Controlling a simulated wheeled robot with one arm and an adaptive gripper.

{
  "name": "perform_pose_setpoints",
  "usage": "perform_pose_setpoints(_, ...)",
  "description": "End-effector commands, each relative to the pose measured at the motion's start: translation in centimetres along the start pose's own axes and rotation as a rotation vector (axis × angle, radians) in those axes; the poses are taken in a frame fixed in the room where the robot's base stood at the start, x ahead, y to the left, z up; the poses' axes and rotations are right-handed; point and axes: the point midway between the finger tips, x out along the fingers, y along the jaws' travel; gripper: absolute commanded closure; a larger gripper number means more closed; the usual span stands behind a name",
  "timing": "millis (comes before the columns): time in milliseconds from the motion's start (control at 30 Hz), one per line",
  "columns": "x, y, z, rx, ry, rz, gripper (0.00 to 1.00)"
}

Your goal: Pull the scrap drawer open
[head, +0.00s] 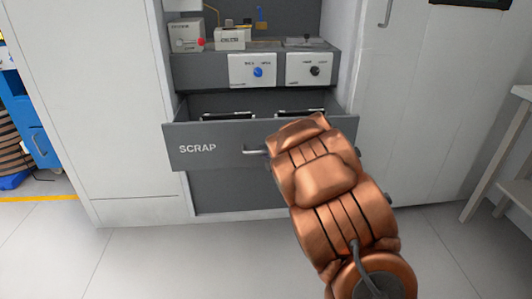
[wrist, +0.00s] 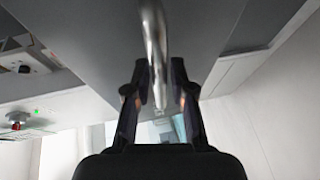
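The scrap drawer (head: 197,148) is a grey drawer with "SCRAP" lettered on its front, and it stands pulled out from the cabinet. Its metal bar handle (head: 255,152) shows just left of my copper-coloured arm, which covers the right part of the drawer front. In the wrist view the handle (wrist: 155,35) runs down between the two dark fingers of my gripper (wrist: 159,68). The fingertips sit close against both sides of the bar, and the gripper looks shut on it. The head view hides the fingers behind my arm.
Dark-edged items (head: 300,112) show inside the drawer. Above it is a panel with a blue knob (head: 258,72) and a black knob (head: 315,71). A white cabinet (head: 110,100) stands at left and a white table (head: 510,130) at right. The floor in front is clear.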

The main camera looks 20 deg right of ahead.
Motion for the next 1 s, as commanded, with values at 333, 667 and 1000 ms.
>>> perform_pose_setpoints(333, 0.1, 0.0, -0.2, -0.001, 0.002, 0.001, 0.61)
perform_pose_setpoints(667, -1.1, 0.1, -0.2, -0.001, 0.004, 0.001, 0.61)
perform_pose_setpoints(1000, -5.5, 0.1, -0.1, -0.002, 0.001, 0.0, 0.61)
